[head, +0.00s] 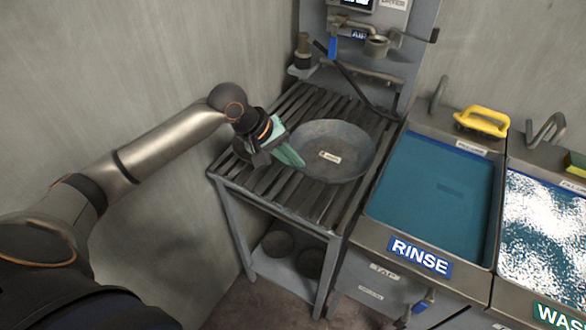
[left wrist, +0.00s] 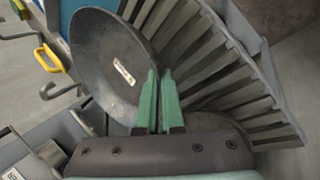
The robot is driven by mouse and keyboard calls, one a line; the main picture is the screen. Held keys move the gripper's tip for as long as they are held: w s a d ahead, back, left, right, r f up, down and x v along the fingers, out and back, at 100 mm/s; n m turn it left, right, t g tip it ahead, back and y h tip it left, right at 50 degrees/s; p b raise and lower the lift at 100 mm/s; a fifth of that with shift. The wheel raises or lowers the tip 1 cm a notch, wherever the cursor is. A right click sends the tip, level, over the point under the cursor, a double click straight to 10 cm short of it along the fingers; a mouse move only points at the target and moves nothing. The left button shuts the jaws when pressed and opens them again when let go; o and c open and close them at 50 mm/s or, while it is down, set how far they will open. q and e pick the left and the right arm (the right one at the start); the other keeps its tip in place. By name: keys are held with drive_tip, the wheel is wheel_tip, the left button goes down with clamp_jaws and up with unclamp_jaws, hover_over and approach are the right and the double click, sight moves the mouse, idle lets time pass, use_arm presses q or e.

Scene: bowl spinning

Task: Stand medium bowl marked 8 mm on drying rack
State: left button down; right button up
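A wide grey metal bowl (head: 325,143) with a small white label is over the slatted drying rack (head: 310,205). Its inside faces up toward the head camera; the label is too small to read. In the left wrist view the bowl (left wrist: 105,55) fills the upper left. My left gripper (head: 290,156), with green fingers, is at the bowl's left rim. In the left wrist view its fingers (left wrist: 160,98) are close together with the rim between them. The contact of bowl and slats is hidden. My right gripper is not in view.
A rinse basin (head: 435,190) of blue water stands right of the rack, with a foamy wash basin (head: 545,225) beyond. A yellow-handled tool (head: 482,121) lies behind the rinse basin. A grey panel with fixtures rises behind the rack; round items sit on its lower shelf (head: 290,275).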

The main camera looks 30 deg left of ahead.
use_arm(q)
drive_tip(key=shift+w+a+f, duration=0.3)
drive_tip(key=shift+w+f, duration=0.2)
drive_tip(key=shift+f, duration=0.15)
drive_tip(key=shift+w+a+f, duration=0.25)
drive_tip(key=shift+w+f, duration=0.25)
drive_tip(key=shift+f, duration=1.7)
drive_tip(key=c, duration=1.1)
unclamp_jaws()
drive_tip(key=shift+f, duration=0.15)
drive_tip(key=shift+o, duration=0.2)
